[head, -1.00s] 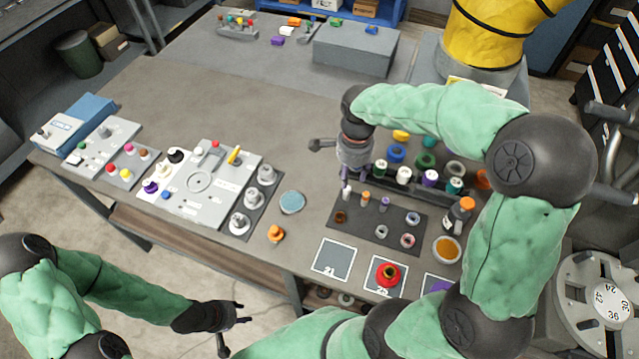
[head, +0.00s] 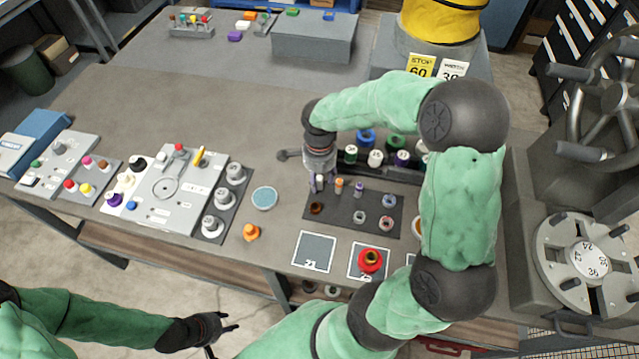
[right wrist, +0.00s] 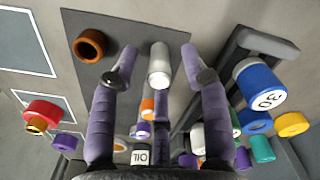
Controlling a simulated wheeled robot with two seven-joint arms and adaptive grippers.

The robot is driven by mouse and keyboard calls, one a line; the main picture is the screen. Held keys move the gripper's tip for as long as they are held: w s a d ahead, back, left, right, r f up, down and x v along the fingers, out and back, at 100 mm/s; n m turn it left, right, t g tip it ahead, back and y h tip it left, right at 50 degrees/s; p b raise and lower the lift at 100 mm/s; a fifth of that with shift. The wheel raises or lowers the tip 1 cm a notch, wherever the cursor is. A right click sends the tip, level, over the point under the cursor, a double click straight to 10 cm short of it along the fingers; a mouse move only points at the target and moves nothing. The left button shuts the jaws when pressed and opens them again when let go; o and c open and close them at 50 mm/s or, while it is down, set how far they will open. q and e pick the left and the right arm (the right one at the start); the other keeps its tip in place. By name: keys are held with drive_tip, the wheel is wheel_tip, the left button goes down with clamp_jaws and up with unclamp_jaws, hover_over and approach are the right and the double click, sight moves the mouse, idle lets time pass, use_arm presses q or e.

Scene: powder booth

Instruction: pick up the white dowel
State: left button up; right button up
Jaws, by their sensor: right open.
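That gripper is open. In the head view the white dowel (head: 320,183) is a small pale peg at the back left of a dark mat (head: 338,216), partly hidden by my right gripper (head: 317,182), which points down over it. My left gripper (head: 220,338) is at the lower left, off the table's front edge, with its fingers apart and empty.
An orange peg (head: 339,186) and a purple peg (head: 358,189) stand right of the dowel. A brown ring (head: 316,208) lies in front of it. A rack of coloured spools (head: 376,158) is behind. A blue dish (head: 264,198) lies left on clear table.

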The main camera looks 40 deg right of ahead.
wheel_tip(320, 180, down, 2)
drive_tip(key=shift+f, duration=0.1)
clamp_jaws()
drive_tip(key=shift+r, duration=0.2)
